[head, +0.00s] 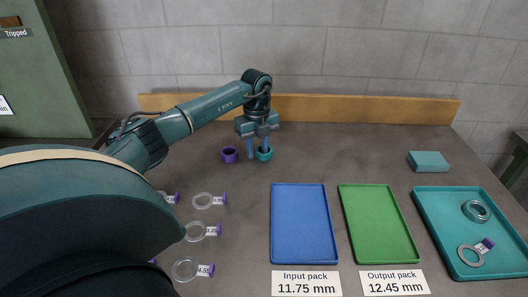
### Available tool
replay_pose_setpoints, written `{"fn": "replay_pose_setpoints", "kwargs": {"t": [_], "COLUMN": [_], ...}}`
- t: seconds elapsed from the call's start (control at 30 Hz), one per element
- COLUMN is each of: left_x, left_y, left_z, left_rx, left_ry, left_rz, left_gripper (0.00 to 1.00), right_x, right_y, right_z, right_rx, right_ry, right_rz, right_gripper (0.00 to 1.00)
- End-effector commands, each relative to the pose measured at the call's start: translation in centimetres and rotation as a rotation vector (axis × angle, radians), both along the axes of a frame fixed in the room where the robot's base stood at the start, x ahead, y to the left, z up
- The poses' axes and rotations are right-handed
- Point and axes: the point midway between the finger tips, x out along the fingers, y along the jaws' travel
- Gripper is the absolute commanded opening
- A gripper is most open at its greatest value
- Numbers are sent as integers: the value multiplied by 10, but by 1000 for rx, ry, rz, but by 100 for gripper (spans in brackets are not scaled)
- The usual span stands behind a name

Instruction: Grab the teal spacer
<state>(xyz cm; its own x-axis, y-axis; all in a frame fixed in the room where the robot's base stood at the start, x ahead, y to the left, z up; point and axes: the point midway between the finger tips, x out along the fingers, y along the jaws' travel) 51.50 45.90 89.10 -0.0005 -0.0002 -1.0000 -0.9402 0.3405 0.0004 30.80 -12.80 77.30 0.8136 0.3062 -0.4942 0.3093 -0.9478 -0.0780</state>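The teal spacer (264,156) is a small ring standing on the grey bench near the back, left of centre. My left gripper (258,153) points down at it from above. Its two blue fingers are apart, with a gap between them. One finger is at the left of the spacer, and the other overlaps the spacer's opening in the picture. I cannot tell whether either finger touches it. The fingers hide part of the spacer. My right gripper is not in view.
A purple spacer (230,155) stands close by on the left. Several tagged clear rings (203,201) lie at the front left. A blue tray (301,222), a green tray (378,222) and a teal tray (445,240) holding rings lie in front. A teal block (428,161) sits at the back right.

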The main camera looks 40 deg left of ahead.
Motion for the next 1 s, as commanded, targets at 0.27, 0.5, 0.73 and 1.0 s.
{"fn": "replay_pose_setpoints", "kwargs": {"t": [0.27,0.5,0.73,1.0], "left_x": [0,0,0,0], "left_y": [0,0,0,0], "left_z": [-6,-5,-5,-5], "left_rx": [1,1,1,0], "left_ry": [0,0,-1,-2], "left_rz": [0,0,0,0], "left_gripper": [31,13,0,0], "right_x": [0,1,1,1], "right_y": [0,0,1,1], "right_z": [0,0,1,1], "right_rx": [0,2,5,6], "right_ry": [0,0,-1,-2], "right_rz": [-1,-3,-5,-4], "right_gripper": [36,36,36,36]}}
